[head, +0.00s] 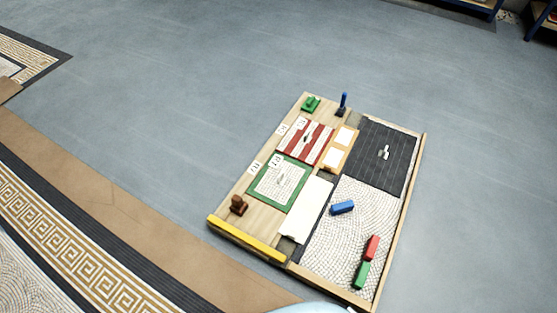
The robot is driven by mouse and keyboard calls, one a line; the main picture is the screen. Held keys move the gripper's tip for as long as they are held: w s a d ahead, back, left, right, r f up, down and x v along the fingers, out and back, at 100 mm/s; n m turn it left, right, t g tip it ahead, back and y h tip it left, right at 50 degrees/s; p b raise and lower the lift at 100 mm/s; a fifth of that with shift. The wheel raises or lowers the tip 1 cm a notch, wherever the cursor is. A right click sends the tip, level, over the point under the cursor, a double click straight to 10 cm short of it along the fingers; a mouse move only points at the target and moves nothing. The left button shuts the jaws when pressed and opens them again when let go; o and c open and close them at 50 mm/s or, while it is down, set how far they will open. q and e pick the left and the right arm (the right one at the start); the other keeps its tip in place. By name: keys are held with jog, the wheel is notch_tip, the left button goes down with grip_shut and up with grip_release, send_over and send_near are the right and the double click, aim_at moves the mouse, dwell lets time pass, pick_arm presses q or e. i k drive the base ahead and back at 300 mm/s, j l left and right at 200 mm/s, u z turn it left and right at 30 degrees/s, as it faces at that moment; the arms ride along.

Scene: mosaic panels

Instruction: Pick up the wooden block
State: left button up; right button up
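In the head view a small dark brown block (238,205), wood-like in colour, stands on the light wooden left part of a panel board (258,207), near its yellow front strip. A blue block (342,207) lies on the white pebbled area. A red block (372,247) and a green block (361,275) lie end to end at the front right of that area. I cannot tell from the picture which block the task means. Neither gripper shows in the view.
The board lies on a wide grey-blue floor (180,90) that is clear behind it. A green piece (311,104) and a blue upright piece (342,104) stand at the back edge. A patterned mosaic border (60,215) runs along the lower left. Blue-framed shelving (540,20) stands far right.

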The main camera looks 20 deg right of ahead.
aim_at(238, 207)
jog(key=i+j+z, duration=0.2)
jog(key=z, duration=0.2)
jog(key=i+j+z, duration=0.2)
jog(key=z, duration=0.25)
jog(key=j, duration=0.1)
